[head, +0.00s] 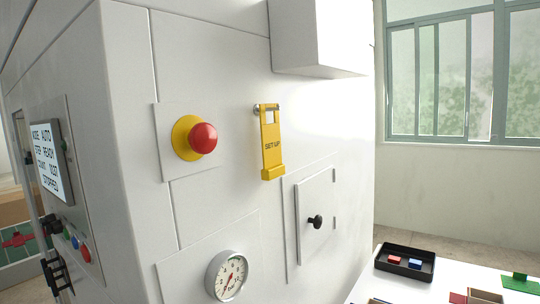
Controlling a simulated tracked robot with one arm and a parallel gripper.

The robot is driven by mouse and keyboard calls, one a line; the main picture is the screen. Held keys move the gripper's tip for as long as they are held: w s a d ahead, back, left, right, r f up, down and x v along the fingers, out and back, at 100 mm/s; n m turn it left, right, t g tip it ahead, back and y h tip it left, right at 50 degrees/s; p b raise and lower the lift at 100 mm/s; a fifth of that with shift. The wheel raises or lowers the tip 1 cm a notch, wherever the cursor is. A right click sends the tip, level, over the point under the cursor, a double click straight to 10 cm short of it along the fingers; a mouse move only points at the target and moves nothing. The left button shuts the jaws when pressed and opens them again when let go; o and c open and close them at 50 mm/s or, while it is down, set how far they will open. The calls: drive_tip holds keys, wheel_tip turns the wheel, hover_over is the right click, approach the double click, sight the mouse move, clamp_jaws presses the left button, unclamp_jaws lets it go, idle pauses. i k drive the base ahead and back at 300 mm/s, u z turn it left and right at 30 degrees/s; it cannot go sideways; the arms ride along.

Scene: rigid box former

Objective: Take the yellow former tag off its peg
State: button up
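The yellow former tag (271,146), marked "SET UP", hangs upright on the white machine wall. Its slot at the top is around a small metal peg (257,110), and its lower end has a thicker yellow lip. Nothing is touching the tag apart from the peg and perhaps the wall behind. I cannot make out my gripper in the head view.
A red stop button (203,138) on a yellow ring juts out left of the tag. Below are a round gauge (228,274) and a small door (315,207) with a black knob. A white housing (318,38) overhangs above right. A black tray (404,262) sits on a table at lower right.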

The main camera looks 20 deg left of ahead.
sight(273, 168)
drive_tip(key=z, duration=0.1)
drive_tip(key=i, duration=1)
drive_tip(key=u, duration=0.1)
